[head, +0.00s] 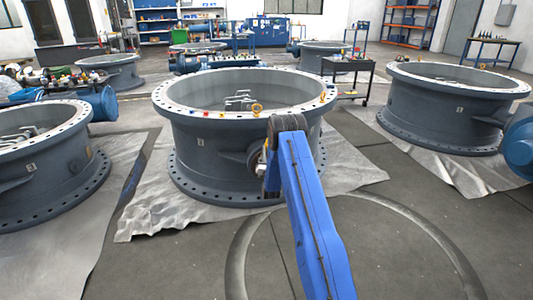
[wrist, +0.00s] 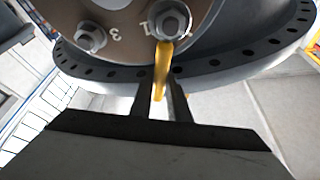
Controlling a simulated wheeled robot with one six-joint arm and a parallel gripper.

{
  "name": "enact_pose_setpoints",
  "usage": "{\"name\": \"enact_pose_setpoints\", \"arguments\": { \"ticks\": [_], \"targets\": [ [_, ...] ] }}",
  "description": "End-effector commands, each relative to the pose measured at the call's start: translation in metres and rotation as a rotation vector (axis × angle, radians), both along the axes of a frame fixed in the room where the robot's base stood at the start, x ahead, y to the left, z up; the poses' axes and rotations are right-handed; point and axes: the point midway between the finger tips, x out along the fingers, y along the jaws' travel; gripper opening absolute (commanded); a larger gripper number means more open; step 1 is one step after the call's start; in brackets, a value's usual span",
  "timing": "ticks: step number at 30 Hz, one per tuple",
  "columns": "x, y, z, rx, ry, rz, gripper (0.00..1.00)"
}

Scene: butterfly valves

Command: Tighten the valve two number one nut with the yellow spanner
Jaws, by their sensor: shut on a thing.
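In the wrist view the yellow spanner (wrist: 161,66) stands between the two dark fingers of my gripper (wrist: 162,92), which are shut on it. Its upper end meets the lower edge of a grey hex nut (wrist: 172,20) beside a mark that looks like 1. I cannot tell if the jaw is seated around the nut. Another nut (wrist: 90,37) sits to the left beside a 3. In the head view my blue arm reaches the side flange of the middle valve (head: 207,155). My gripper and the spanner are hidden there behind the arm.
Other large grey valves stand at the left (head: 35,165) and right (head: 440,110). A dark tool cart (head: 347,67) stands behind the middle valve. Small coloured items lie on that valve's top rim. Grey sheets (head: 150,205) lie under the valves. The floor in front is clear.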

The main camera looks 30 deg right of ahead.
Motion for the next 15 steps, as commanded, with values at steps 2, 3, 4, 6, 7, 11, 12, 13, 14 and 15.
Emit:
{"name": "enact_pose_setpoints", "arguments": {
  "ticks": [2,3,4,6,7,11,12,13,14,15],
  "targets": [
    [0.0001,-0.0001,0.0005,0.001,-0.001,0.000,0.13],
    [0.0001,-0.0001,0.0005,0.000,-0.001,0.000,0.09],
    [0.0001,-0.0002,0.0005,0.000,-0.001,0.000,0.09],
    [0.0001,-0.0002,0.0005,0.000,-0.001,0.000,0.09],
    [0.0001,-0.0002,0.0005,0.000,-0.001,0.000,0.09],
    [0.0004,-0.0003,0.0006,0.000,-0.001,0.000,0.09],
    [0.0006,-0.0005,0.0007,0.000,-0.001,0.000,0.09],
    [0.0009,-0.0007,0.0009,0.000,-0.001,0.000,0.09],
    [0.0013,-0.0009,0.0011,0.000,-0.001,0.000,0.09],
    [0.0018,-0.0011,0.0013,0.000,-0.001,0.000,0.09]
  ]
}}
